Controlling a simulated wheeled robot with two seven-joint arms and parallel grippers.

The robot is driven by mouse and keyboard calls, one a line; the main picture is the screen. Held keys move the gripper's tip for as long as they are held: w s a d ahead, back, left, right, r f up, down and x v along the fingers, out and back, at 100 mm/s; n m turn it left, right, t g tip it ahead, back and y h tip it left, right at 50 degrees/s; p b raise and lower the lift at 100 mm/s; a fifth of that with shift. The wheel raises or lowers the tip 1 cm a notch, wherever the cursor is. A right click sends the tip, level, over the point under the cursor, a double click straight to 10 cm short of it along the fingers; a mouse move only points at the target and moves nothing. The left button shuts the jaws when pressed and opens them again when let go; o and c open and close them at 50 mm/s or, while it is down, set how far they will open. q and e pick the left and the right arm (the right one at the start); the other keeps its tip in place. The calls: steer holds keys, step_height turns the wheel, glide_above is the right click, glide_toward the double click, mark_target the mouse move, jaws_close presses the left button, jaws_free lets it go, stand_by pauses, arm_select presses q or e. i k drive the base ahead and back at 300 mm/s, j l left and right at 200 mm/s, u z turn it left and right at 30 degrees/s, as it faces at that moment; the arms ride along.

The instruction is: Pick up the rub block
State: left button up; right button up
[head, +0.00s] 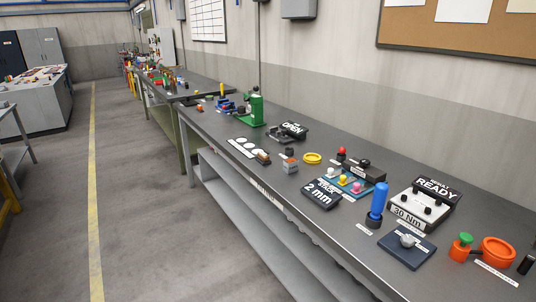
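I cannot tell for certain which item is the rub block. Small candidates stand on the long grey workbench (222,130): a grey and orange block (290,166) and a small dark and tan piece (263,157) at the end of a white strip with round spots (243,148). Both are small in the head view, and their labels cannot be read. Neither of my grippers shows in this view.
A green jack-like tool (254,109), a yellow ring (312,158), a "2 mm" sign (321,194), a blue-handled tool (378,202), a "READY" box (425,202) and an orange ring (497,251) stand on the bench. The floor (150,210) at left is clear.

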mark_target(263, 159)
steer(key=i+j+z, duration=0.2)
steer(key=i+j, duration=0.2)
steer(key=i+j+z, duration=0.15)
steer(key=i+j, duration=0.2)
steer(key=i+j+z, duration=0.2)
steer(key=j, duration=0.45)
steer(key=i+j+z, duration=0.15)
steer(key=i+j, duration=0.25)
steer(key=j, duration=0.15)
steer(key=i+j+z, duration=0.2)
steer(key=j, duration=0.4)
steer(key=i+j+z, duration=0.15)
steer(key=i+j, duration=0.15)
steer(key=j, duration=0.3)
steer(key=i+j+z, duration=0.2)
steer(key=j, duration=0.45)
steer(key=i+j+z, duration=0.15)
steer(key=j, duration=0.5)
